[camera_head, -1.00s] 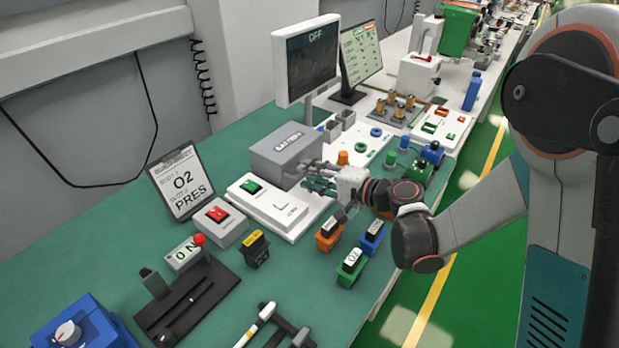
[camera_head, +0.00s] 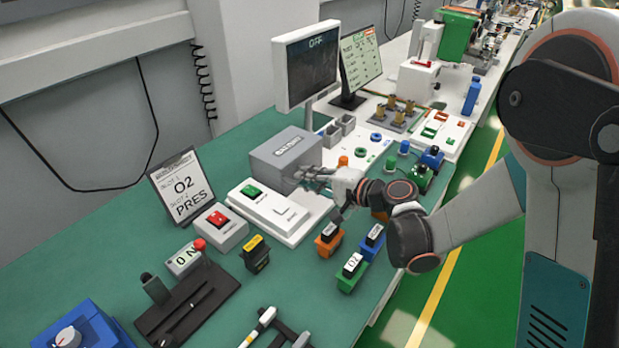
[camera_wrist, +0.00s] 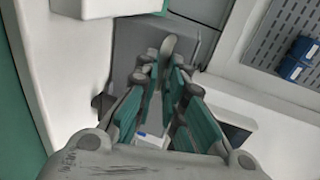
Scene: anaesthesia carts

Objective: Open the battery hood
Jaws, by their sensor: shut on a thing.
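The battery hood (camera_head: 285,150) is a grey box-like cover with a label on its top, behind the white base unit (camera_head: 262,212). It looks closed. My gripper (camera_head: 306,178) is at its right front side. In the wrist view, my gripper (camera_wrist: 163,68) is shut on a small rounded grey handle (camera_wrist: 169,45), which stands out in front of a grey surface of the hood (camera_wrist: 197,38). The fingers hide the lower part of the handle. The inside of the hood is not visible.
A monitor (camera_head: 306,66) reading OFF stands just behind the hood. Orange (camera_head: 328,240), green (camera_head: 352,272) and blue (camera_head: 371,240) blocks stand in front, below my arm.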

